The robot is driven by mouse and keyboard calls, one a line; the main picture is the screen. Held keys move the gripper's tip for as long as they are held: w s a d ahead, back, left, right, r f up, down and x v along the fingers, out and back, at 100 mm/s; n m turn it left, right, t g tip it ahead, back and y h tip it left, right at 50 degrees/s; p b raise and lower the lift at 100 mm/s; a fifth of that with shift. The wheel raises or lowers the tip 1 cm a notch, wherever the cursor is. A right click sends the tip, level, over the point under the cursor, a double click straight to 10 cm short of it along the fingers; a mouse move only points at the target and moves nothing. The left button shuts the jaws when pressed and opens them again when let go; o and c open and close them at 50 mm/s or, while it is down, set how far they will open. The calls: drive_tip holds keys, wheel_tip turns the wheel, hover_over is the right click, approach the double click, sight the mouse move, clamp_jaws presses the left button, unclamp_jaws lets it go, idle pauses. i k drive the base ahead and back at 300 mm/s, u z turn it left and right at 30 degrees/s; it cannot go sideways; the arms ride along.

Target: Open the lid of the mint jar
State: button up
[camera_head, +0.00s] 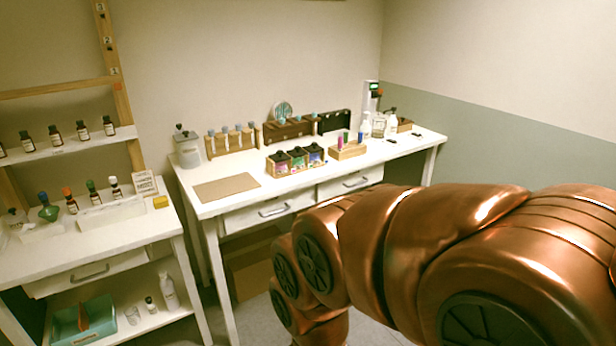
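Three dark-lidded jars stand in a row in a wooden holder (270,169) near the front edge of the white table. Their labels look pink on the left jar (281,166), green on the middle jar (299,160) and blue-purple on the right jar (315,155). The label text is too small to read, so I cannot tell for sure which is the mint jar. The lids appear to be on. My copper-coloured arm fills the lower right. My gripper is not in view.
The white table (383,152) also bears a brown mat (226,187), a lidded canister (187,148), a rack of tubes (231,139), and a small wooden box (348,151) beside the jars. Shelves with several small bottles stand at the left.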

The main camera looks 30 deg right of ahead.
sight(298, 152)
drive_tip(key=k, duration=0.45)
drive_tip(key=z, duration=2.35)
drive_tip(key=i, duration=1.65)
drive_tip(key=u, duration=2.35)
